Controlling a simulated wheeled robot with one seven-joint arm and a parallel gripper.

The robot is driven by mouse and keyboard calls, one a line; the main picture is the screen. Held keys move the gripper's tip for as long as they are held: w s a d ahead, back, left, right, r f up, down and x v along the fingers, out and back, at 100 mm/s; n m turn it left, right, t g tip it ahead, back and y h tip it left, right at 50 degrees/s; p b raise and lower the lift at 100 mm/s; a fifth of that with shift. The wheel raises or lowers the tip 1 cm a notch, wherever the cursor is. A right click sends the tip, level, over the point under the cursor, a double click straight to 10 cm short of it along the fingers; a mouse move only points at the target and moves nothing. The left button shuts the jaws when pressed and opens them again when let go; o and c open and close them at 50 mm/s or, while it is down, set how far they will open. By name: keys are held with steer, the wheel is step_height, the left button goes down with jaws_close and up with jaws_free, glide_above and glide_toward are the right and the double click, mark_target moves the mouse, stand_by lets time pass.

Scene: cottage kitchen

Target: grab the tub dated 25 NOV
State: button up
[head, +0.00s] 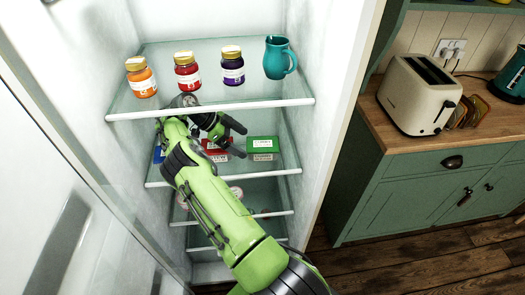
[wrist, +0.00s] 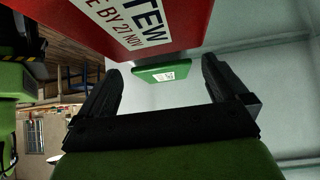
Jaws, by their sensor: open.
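My gripper (head: 240,140) is open and empty inside the fridge, above and in front of the second shelf; its fingers also show in the wrist view (wrist: 162,66). A green tub (head: 262,149) with a white label stands at the right of that shelf. In the wrist view the green tub (wrist: 160,72) appears beyond and between the open fingers, apart from them; its date is too small to read. A red tub (head: 216,156) is partly hidden by my gripper. Its label in the wrist view (wrist: 125,22) reads "TEW" and "27 NOV". A blue tub (head: 158,154) is mostly hidden by my arm.
The shelf above (head: 215,105) holds an orange jar (head: 141,78), a red jar (head: 187,72), a purple jar (head: 232,68) and a teal jug (head: 278,58). Fridge walls close in both sides. Lower shelves hold partly hidden items. A counter with a toaster (head: 418,95) stands outside right.

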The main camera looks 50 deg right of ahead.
mark_target(263, 144)
steer(key=s+d+b, duration=0.2)
steer(key=s+d, duration=0.2)
steer(key=shift+f+b, duration=0.25)
steer(key=shift+b, duration=0.15)
steer(key=b+x, duration=0.1)
steer(key=x, duration=0.1)
steer(key=shift+s+d+f+b, duration=0.2)
steer(key=shift+f+b, duration=0.05)
steer(key=shift+b, duration=0.15)
steer(key=shift+r, duration=0.1)
steer(key=c, duration=1.1)
steer(key=shift+o, duration=0.2)
steer(key=shift+r, duration=0.2)
